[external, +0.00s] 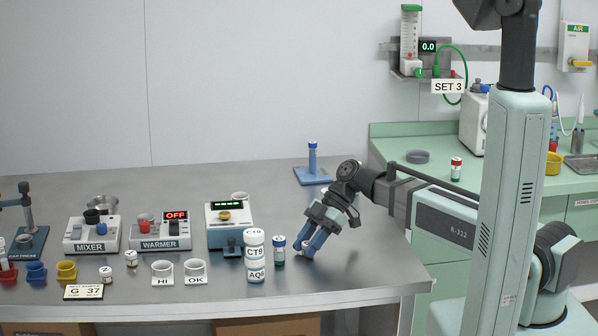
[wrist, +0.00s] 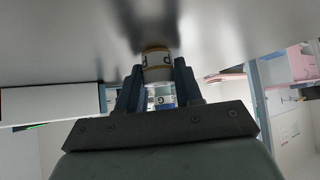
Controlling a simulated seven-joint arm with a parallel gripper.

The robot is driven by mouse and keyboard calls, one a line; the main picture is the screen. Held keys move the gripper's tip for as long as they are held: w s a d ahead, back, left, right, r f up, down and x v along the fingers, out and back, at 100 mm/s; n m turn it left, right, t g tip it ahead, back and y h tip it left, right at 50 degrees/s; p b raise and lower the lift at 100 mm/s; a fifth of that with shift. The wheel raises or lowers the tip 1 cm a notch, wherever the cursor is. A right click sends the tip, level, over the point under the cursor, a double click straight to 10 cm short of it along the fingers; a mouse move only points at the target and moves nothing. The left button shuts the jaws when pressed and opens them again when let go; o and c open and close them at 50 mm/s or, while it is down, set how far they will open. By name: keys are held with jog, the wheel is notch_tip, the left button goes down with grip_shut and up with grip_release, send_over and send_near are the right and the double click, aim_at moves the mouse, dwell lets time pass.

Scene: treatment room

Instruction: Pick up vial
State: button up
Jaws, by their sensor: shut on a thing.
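My gripper (external: 304,250) is low over the front right of the steel table, tilted down. Its blue fingers are shut on a small white vial (wrist: 157,62). In the wrist view the vial sits between the fingertips, with dark lettering and a tan band at its far end. In the external view the fingers mostly hide it. I cannot tell whether it touches the table.
White stacked containers marked CT9 and AQ6 (external: 256,258) stand left of the green vial. HI (external: 162,273) and OK (external: 195,273) cups, a mixer (external: 92,236) and a warmer (external: 160,234) are further left. A blue stand (external: 312,170) is behind. The table between it and the scale is mostly clear.

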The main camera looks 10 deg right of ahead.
aim_at(308, 243)
jog(key=shift+r, duration=0.15)
jog(key=shift+c, duration=0.2)
jog(key=shift+r, duration=4.9)
